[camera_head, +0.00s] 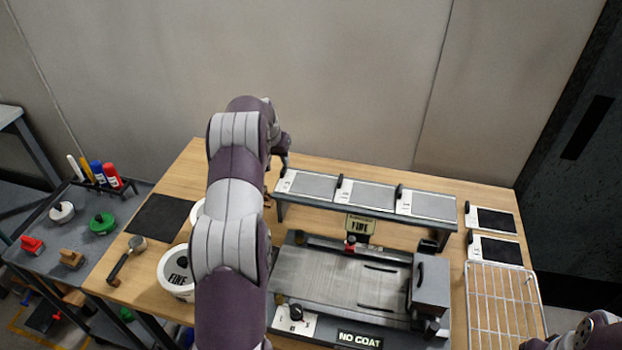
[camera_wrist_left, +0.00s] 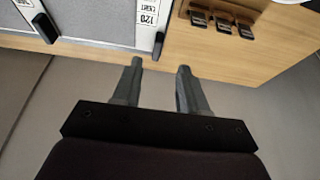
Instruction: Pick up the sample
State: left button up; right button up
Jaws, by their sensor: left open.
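Three flat grey sample panels with white label strips and black tabs lie on a raised rack: the left panel (camera_head: 312,186), the middle panel (camera_head: 368,195) and the right panel (camera_head: 432,206). My left gripper (camera_head: 284,156) is by the rack's left end, mostly behind my own arm in the head view. In the left wrist view my left gripper (camera_wrist_left: 160,66) is open with nothing between its fingers. The left panel (camera_wrist_left: 100,22) shows there with a label reading "120 LIGHT". Its black tab (camera_wrist_left: 158,45) is near one fingertip. My right gripper is out of view.
A grey machine (camera_head: 340,275) with a "NO COAT" sign stands before the rack. A wire rack (camera_head: 505,300) and two dark panels (camera_head: 495,220) lie at right.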

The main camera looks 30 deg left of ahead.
aim_at(282, 169)
pick_arm(q)
jog(key=shift+w+f+p, duration=0.4)
jog(key=shift+w+f, duration=0.4)
jog(key=shift+f, duration=0.2)
jog(key=x, duration=0.1)
jog(key=p+x, duration=0.2)
jog(key=shift+s+f, duration=0.1)
jog(key=shift+f, duration=0.35)
jog(key=shift+a+f, duration=0.1)
jog(key=shift+f, duration=0.3)
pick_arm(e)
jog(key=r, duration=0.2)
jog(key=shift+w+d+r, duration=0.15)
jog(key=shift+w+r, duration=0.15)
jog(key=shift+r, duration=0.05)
pick_arm(q)
grip_shut()
